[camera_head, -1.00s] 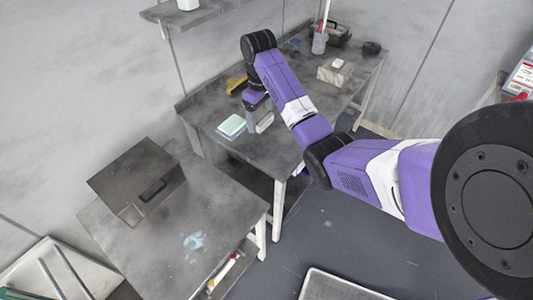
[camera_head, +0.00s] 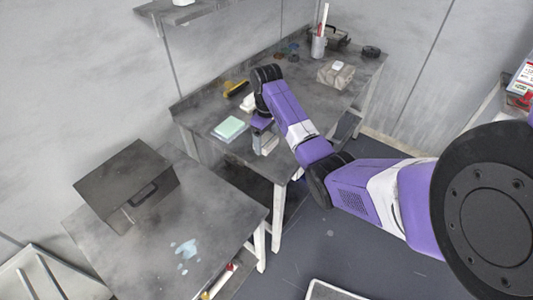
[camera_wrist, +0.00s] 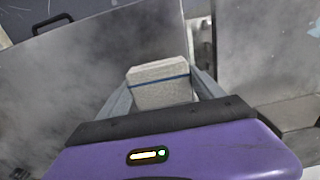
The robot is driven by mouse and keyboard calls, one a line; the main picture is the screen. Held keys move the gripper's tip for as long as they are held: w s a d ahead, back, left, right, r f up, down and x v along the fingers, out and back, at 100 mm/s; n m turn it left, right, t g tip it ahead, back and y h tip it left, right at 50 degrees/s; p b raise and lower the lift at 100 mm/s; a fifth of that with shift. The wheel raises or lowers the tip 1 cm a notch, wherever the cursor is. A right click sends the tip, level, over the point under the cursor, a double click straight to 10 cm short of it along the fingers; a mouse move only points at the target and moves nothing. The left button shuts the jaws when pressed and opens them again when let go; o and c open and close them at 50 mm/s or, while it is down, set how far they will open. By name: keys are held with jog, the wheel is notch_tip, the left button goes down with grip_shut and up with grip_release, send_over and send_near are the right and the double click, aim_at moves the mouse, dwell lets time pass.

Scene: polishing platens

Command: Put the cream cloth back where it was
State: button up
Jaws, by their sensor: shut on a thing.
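The cream cloth (camera_wrist: 160,85) shows in the wrist view as a pale folded block with a thin blue stripe. It is between the two fingers of my gripper (camera_wrist: 162,88), which is shut on it. In the head view my gripper (camera_head: 266,146) points down at the near edge of the back table, right of a mint-green pad (camera_head: 230,128). The cloth is small and partly hidden there, and I cannot tell whether it touches the table top.
The back table (camera_head: 212,108) also bears a yellow item (camera_head: 236,88), a small whitish item (camera_head: 248,103), a tan block (camera_head: 335,76) and a cup with sticks (camera_head: 319,45). A dark box (camera_head: 125,180) with a handle stands on the front table (camera_head: 160,255).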

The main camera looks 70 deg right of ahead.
aim_at(266, 140)
jog(key=shift+f, duration=3)
jog(key=shift+f, duration=0.15)
jog(key=o, duration=1.2)
notch_tip(266, 140, up, 12)
jog(key=shift+r, duration=0.2)
jog(key=shift+w, duration=0.1)
